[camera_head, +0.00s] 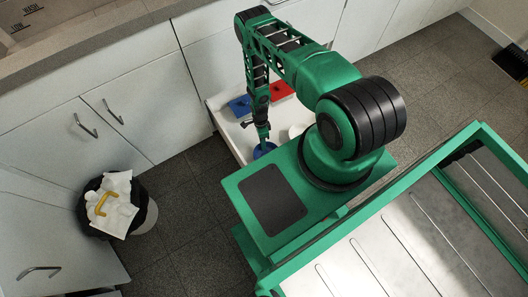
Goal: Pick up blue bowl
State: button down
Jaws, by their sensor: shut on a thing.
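The fingertips are small in this view, and my base hides the bowl's near part. I cannot tell whether the bowl is lifted off the surface.
The low white surface (222,118) also carries a blue item (239,105), a red item (282,90) and a white round item (297,130), partly hidden by my arm. White cabinets (120,90) stand behind. A filled bin (112,205) stands at left on dark tiles.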

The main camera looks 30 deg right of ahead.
jog(key=shift+r, duration=0.1)
notch_tip(320, 180, up, 18)
dwell(0.5)
notch_tip(320, 180, up, 14)
jog(key=w+r+n+t+h, duration=0.1)
jog(key=w+r+n, duration=0.3)
jog(key=r+n, duration=0.3)
jog(key=w+a+r+n+t+h, duration=0.1)
jog(key=w+r+n, duration=0.4)
jog(key=r+n, duration=0.2)
jog(key=w+a+r+n+t+h, duration=0.1)
jog(key=w+r+n+h, duration=0.1)
jog(key=w+r+n, duration=0.3)
jog(key=shift+r+n, duration=1.2)
jog(key=shift+r, duration=0.75)
jog(key=shift+a, duration=0.1)
